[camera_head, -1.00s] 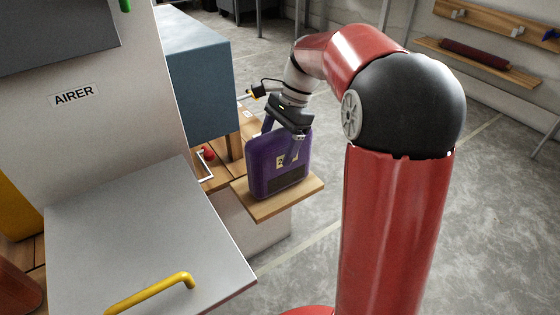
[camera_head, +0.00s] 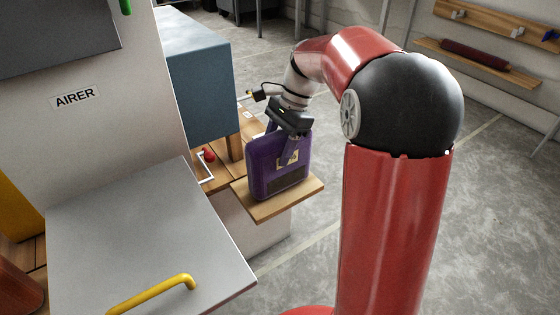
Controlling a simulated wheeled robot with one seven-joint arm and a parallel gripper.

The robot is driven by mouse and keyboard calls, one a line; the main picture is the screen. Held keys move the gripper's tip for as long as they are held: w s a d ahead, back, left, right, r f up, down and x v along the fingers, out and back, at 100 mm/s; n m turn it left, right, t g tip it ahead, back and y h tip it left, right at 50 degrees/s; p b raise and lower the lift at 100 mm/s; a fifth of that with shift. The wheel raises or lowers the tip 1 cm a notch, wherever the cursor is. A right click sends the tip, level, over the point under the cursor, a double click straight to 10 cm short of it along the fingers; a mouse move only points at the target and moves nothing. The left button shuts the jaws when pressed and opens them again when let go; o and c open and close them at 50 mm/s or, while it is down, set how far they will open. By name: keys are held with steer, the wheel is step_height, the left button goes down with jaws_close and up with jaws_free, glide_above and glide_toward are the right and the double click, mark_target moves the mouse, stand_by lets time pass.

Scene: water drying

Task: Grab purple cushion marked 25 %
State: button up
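The purple cushion (camera_head: 266,168) stands upright on a small wooden shelf (camera_head: 262,207) in the middle of the head view. A pale label on its front face is partly covered by a finger, so its marking is not readable. My gripper (camera_head: 281,140) points down over the cushion's top edge. One finger lies against the front face and the other goes down behind the top edge, its tip hidden. The fingers appear shut on the cushion, which still rests on the shelf.
A blue-grey box (camera_head: 196,75) stands behind and left of the shelf. A grey panel with a yellow handle (camera_head: 152,293) juts out at front left, below the AIRER sign (camera_head: 74,97). A dark red roll (camera_head: 474,54) lies on a far wall shelf. Floor to the right is clear.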

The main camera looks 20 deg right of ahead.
steer(key=c, duration=0.9)
steer(key=shift+c, duration=0.2)
steer(key=shift+r, duration=0.1)
